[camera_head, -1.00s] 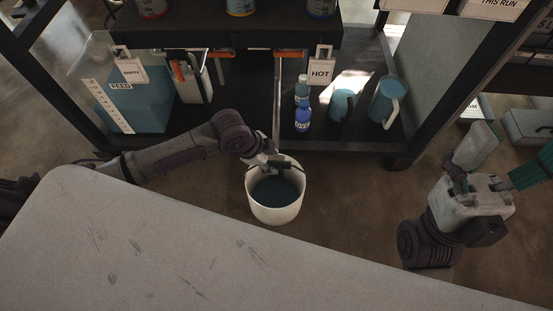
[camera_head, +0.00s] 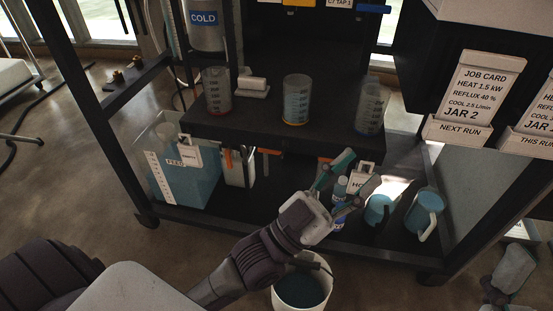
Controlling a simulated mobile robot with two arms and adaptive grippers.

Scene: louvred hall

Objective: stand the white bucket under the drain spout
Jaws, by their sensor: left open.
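The white bucket (camera_head: 301,291) stands on the floor at the bottom of the view, in front of the rack, with dark liquid inside. Its lower part is cut off by the frame and my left arm covers part of its rim. My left gripper (camera_head: 357,177) is open and empty, above and beyond the bucket, in front of the lower shelf's blue bottle and HOT tag. My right gripper (camera_head: 512,272) shows only in part at the lower right edge; its fingers cannot be made out. I cannot pick out the drain spout for certain.
The rack's upper shelf (camera_head: 262,134) holds several graduated beakers. Its lower shelf (camera_head: 190,216) holds a blue FEED tank (camera_head: 188,178), two blue jugs (camera_head: 424,212) and a blue bottle (camera_head: 340,190). Job cards (camera_head: 483,85) hang at right. Floor at left is partly clear.

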